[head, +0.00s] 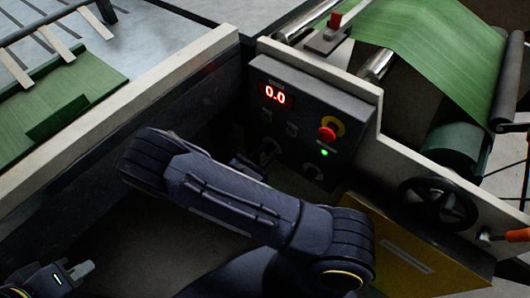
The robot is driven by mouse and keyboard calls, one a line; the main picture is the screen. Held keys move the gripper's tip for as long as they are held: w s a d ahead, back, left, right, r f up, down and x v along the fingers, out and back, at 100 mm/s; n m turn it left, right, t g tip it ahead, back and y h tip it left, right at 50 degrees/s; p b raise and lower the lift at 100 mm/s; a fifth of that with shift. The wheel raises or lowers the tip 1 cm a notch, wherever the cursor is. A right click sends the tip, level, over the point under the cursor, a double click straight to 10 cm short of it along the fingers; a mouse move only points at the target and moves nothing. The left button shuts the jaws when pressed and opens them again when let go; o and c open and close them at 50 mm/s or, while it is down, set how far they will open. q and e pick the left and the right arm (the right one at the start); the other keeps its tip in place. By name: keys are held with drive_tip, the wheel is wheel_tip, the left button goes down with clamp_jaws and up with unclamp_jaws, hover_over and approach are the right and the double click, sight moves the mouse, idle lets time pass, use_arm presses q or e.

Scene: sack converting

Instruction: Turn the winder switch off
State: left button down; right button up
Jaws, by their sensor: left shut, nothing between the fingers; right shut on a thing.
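The dark control panel (300,118) stands on the machine frame, with a red display (275,95) reading 0.0. On its lower part are a rotary switch (271,147) at the left and another knob (313,172) at the right. Their labels are too small to read, and so is the exact switch position. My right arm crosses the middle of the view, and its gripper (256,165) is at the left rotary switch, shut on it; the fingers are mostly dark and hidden. My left gripper (80,271) is shut and empty at the lower left, well away from the panel.
A red emergency stop button (327,134) on a yellow ring and a lit green lamp (324,153) are right of the switches. A green web (420,50) runs over rollers above. A black handwheel (437,203) and yellow panel (410,250) lie right.

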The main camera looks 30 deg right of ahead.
drive_tip(key=o, duration=0.6)
drive_tip(key=shift+o, duration=0.2)
drive_tip(key=shift+a, duration=0.15)
drive_tip(key=v, duration=0.7)
drive_tip(key=shift+s+a, duration=0.2)
drive_tip(key=shift+a, duration=0.05)
